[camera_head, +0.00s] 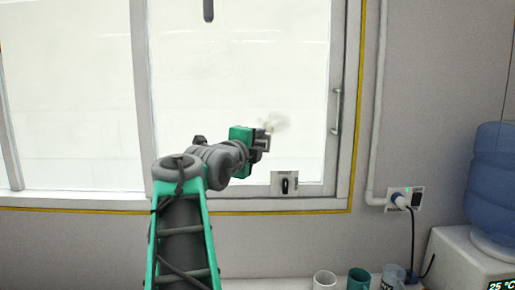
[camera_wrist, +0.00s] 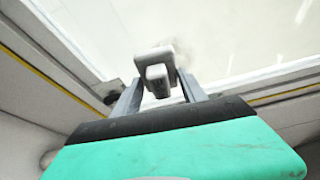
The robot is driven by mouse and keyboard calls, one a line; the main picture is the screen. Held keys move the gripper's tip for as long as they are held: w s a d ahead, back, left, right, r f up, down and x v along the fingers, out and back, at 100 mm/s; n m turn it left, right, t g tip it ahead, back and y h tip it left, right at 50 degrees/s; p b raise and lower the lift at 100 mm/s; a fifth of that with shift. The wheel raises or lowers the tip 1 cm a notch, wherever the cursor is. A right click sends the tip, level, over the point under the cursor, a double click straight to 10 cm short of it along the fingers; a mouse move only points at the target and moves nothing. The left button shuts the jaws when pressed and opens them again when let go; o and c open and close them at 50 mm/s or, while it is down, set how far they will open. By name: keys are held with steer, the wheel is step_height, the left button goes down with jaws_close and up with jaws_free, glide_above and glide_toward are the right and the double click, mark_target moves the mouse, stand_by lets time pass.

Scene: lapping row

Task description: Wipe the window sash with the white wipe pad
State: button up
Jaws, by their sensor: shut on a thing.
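The window sash (camera_head: 235,75) is a large bright pane in a grey frame, with a vertical handle (camera_head: 336,111) on its right side. A faint grey-brown smudge (camera_head: 279,122) shows on the pane just right of my gripper (camera_head: 264,141). In the wrist view my gripper (camera_wrist: 160,88) is shut on the white wipe pad (camera_wrist: 154,55), which has a block-shaped grip between the fingers. The pad's face is toward the pane; I cannot tell whether it touches. In the head view the pad is mostly hidden by my gripper.
A small plate with a black knob (camera_head: 285,184) sits at the sash's lower edge. A white pipe (camera_head: 379,100) and a socket with a plug (camera_head: 404,199) are on the wall at right. Cups (camera_head: 358,279) and a water dispenser (camera_head: 462,262) stand below right.

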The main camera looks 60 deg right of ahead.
steer(key=shift+s+d+r, duration=0.1)
steer(key=shift+d+r, duration=0.1)
steer(key=shift+d+r+p, duration=0.1)
steer(key=shift+d+p, duration=0.2)
steer(key=shift+p, duration=0.3)
steer(key=w+d+p, duration=0.2)
steer(key=d+p, duration=0.1)
steer(key=shift+w+d+p, duration=0.1)
steer(key=shift+d+p, duration=0.2)
steer(key=shift+w+d+f, duration=0.25)
steer(key=shift+d, duration=0.15)
steer(key=shift+w+d+p, duration=0.35)
steer(key=shift+w+d, duration=0.05)
steer(key=shift+d, duration=0.4)
